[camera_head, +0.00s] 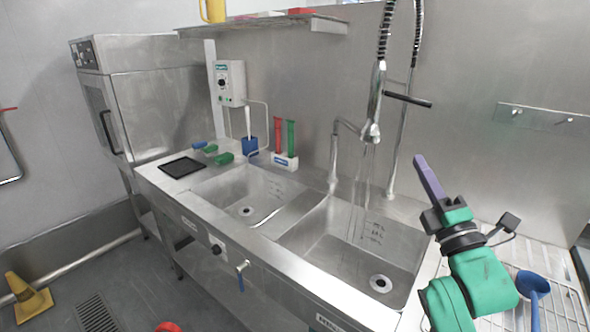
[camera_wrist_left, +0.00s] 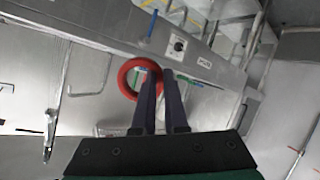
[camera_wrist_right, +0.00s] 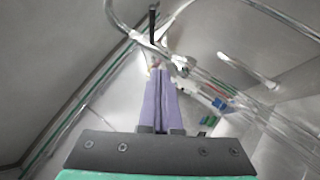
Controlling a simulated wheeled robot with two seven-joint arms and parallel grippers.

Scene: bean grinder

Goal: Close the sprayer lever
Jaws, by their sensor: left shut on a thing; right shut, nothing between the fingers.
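The sprayer (camera_head: 374,122) hangs from a coiled hose over the right sink, with thin streams of water falling below it. Its black lever (camera_head: 408,100) sticks out to the right, apart from the sprayer body. My right gripper (camera_head: 420,160) is shut and empty, with its purple fingers pointing up, below the lever and apart from it. In the right wrist view the sprayer (camera_wrist_right: 181,66) and the dark lever (camera_wrist_right: 152,25) lie beyond the fingertips. My left gripper (camera_wrist_left: 159,78) shows only in its wrist view, shut on the rim of a red ring (camera_wrist_left: 126,78).
The right sink (camera_head: 335,250) and left sink (camera_head: 225,195) lie below the sprayer. A bent faucet (camera_head: 335,160) stands left of it, and a riser pipe (camera_head: 399,150) behind it. A blue scoop (camera_head: 533,284) lies on the right rack. A dishwasher (camera_head: 150,110) stands at left.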

